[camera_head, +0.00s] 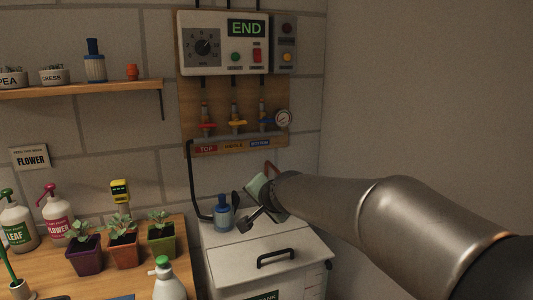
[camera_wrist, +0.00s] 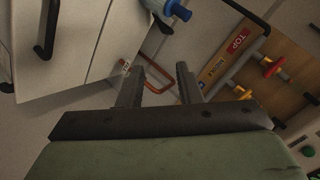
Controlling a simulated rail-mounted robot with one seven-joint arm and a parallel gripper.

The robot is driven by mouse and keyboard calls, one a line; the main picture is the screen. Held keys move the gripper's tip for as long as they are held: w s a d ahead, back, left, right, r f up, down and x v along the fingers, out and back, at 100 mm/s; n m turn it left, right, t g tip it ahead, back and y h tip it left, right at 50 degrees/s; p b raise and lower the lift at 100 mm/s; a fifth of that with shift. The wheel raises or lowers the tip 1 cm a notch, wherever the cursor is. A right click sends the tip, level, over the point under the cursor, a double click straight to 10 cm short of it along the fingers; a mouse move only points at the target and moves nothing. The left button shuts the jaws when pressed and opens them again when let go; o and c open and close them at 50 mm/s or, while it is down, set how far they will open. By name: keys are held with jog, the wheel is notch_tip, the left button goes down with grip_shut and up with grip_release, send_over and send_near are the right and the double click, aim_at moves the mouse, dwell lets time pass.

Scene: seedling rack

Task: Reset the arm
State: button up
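My arm (camera_head: 420,225) reaches in from the right in the head view. The gap between the fingers and the cabinet top cannot be told exactly.
A valve board with a TOP label (camera_head: 206,149) and a control box reading END (camera_head: 246,29) are on the wall. Potted seedlings (camera_head: 123,249) and spray bottles (camera_head: 57,215) stand on the wooden bench at left. A shelf (camera_head: 90,89) is above. The right wall is bare.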

jog(key=s+d+f+n+g+h+p, duration=0.1)
jog(key=s+d, duration=0.4)
jog(key=s, duration=0.6)
jog(key=s+d+f+n+g+h+p, duration=0.1)
jog(key=s+d+f+n+g+p, duration=0.2)
jog(key=s+d+f+g, duration=0.3)
jog(key=s+d+f+n+g+h+p, duration=0.2)
jog(key=s+d+f+n+g, duration=0.1)
jog(key=s, duration=1.4)
jog(key=shift+d+f, duration=0.5)
jog(key=shift+d, duration=0.65)
